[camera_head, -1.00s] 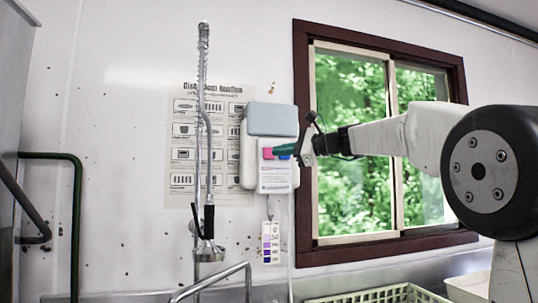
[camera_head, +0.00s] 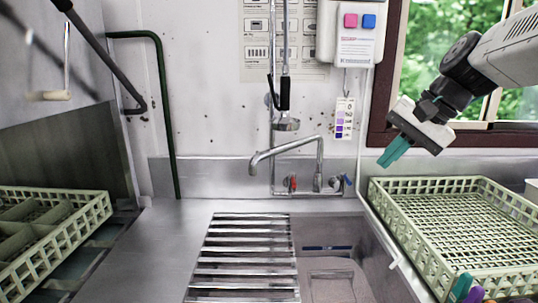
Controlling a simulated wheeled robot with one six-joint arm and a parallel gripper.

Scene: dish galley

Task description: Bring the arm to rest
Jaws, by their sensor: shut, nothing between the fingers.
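My gripper (camera_head: 392,153) hangs at the end of my arm at the right of the picture. Its teal fingers are together and hold nothing. It points down and to the left, in front of the window's lower left corner and apart from everything around it. The pale green rack (camera_head: 483,187) lies below it and to the right. The upper part of my arm runs out of the picture at the top right.
A sink (camera_head: 372,275) with a slatted metal grid (camera_head: 248,248) lies in the middle, under a faucet (camera_head: 290,146) and a hanging spray hose (camera_head: 284,95). Another pale rack (camera_head: 85,215) is at the left. A dispenser (camera_head: 355,50) hangs on the wall. The steel counter (camera_head: 178,222) is bare.

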